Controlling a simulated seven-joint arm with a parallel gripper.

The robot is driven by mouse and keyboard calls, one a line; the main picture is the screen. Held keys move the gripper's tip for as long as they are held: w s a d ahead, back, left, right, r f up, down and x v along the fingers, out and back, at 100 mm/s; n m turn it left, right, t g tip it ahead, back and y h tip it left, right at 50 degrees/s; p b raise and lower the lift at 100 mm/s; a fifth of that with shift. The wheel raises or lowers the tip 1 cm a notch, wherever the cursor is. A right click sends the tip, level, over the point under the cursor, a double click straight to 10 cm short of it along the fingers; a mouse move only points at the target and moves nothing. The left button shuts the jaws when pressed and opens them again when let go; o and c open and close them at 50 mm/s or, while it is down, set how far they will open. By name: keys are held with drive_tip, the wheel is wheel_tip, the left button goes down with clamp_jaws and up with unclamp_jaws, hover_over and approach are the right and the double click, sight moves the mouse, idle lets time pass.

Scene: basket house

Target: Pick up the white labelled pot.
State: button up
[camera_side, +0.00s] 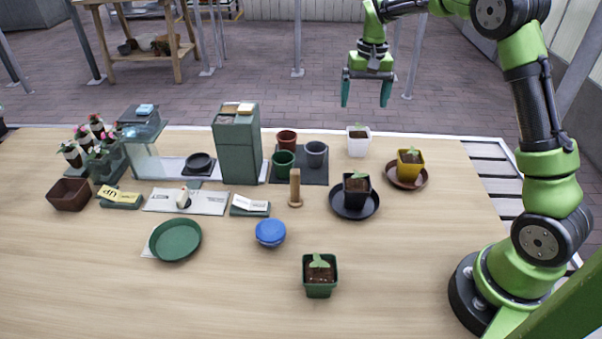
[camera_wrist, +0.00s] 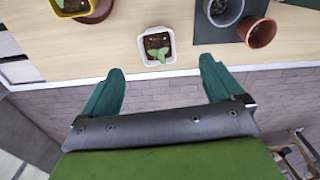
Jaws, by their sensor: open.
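The white pot (camera_side: 358,143) stands upright near the back edge of the table in the side view, with dark soil and a small green seedling. It also shows in the wrist view (camera_wrist: 146,58), at the top middle, seen from above. I cannot make out a label on it in either view. My gripper (camera_side: 366,96) has its two teal fingers spread wide and pointing down, with nothing between them. It is high above the table's back edge. In the wrist view the fingertips (camera_wrist: 158,72) lie apart, a little below the pot in the picture.
A yellow pot (camera_side: 411,163) on a brown saucer stands right of the white pot. A black pot (camera_side: 356,188) on a black saucer is in front. A dark mat (camera_side: 300,178) with red, green and grey pots lies to the left. A green potted seedling (camera_side: 320,283) stands nearer.

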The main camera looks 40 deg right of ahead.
sight(357, 132)
drive_tip(key=f, duration=0.3)
drive_tip(key=w+f, duration=0.1)
drive_tip(key=f, duration=0.2)
drive_tip(key=d+f, duration=0.1)
drive_tip(key=f, duration=0.3)
drive_tip(key=shift+w, duration=0.35)
drive_tip(key=shift+s+d+f, duration=0.1)
drive_tip(key=shift+s+f, duration=0.1)
drive_tip(key=shift+f, duration=1.2)
drive_tip(key=shift+s+d+f, duration=0.1)
drive_tip(key=shift+s+f, duration=0.05)
drive_tip(key=shift+f, duration=1.2)
drive_tip(key=shift+c, duration=0.2)
drive_tip(key=shift+r, duration=0.15)
drive_tip(key=c, duration=1.3)
